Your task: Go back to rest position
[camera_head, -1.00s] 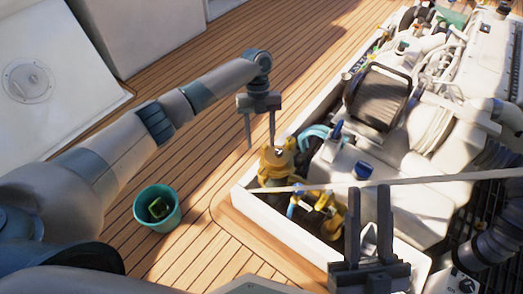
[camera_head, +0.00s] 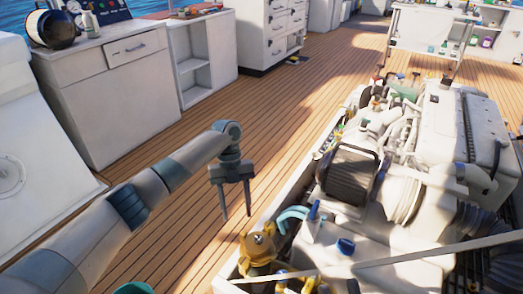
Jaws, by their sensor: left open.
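My left gripper (camera_head: 236,214) hangs over the wooden deck with its two fingers pointing down, apart and empty. It is just left of the engine hatch and appears above and behind the yellow engine part (camera_head: 258,248) in the picture. My left arm reaches in from the lower left. My right gripper cannot be made out in this view. The engine (camera_head: 425,200) sits in the open hatch at the right, with a black ribbed part (camera_head: 347,172) and a blue cap (camera_head: 345,246) on it.
The rim of a teal bucket (camera_head: 135,288) shows at the bottom edge. A white cabinet (camera_head: 115,85) and a shelf unit (camera_head: 208,60) stand at the back left. A white cart (camera_head: 432,42) stands at the back right. The deck (camera_head: 285,115) between them is clear.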

